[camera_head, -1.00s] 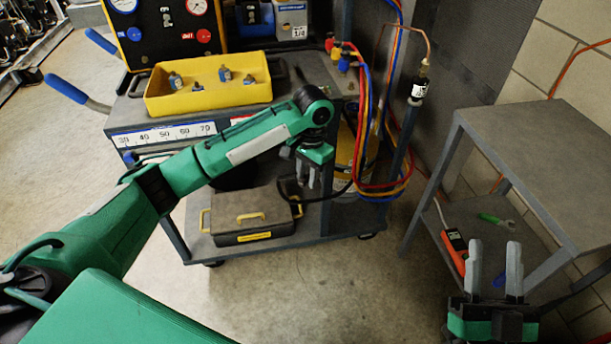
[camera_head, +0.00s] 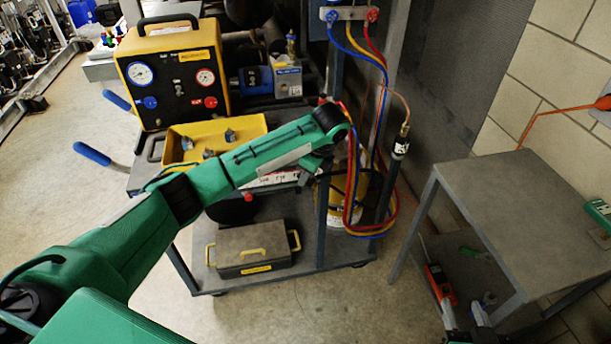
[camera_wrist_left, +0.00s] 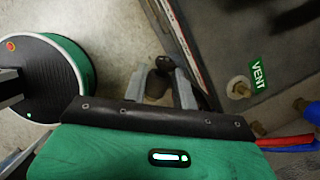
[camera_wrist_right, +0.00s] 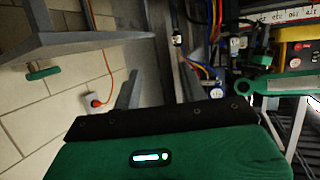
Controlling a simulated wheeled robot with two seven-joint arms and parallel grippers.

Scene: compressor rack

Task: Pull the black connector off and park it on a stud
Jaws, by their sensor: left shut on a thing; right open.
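My left gripper (camera_wrist_left: 160,92) is shut on a dark piece, which looks like the black connector (camera_wrist_left: 162,66), in the left wrist view. Its far end and anything joined to it are hard to make out. In the head view, my left forearm and wrist hide most of this gripper, near the cart's right front. A brass stud (camera_wrist_left: 238,88) beside a green VENT label (camera_wrist_left: 258,76) stands on a grey panel, to the right of the left fingers and apart from them. My right gripper (camera_wrist_right: 155,85) is open and empty, low at the right by the grey side table (camera_head: 510,200).
Red, yellow and blue hoses (camera_head: 352,190) hang at the cart's right post. A yellow tray (camera_head: 250,127) with several fittings and a gauge box (camera_head: 178,75) stand on the cart. A grey case (camera_head: 252,250) lies on its lower shelf. The floor in front is clear.

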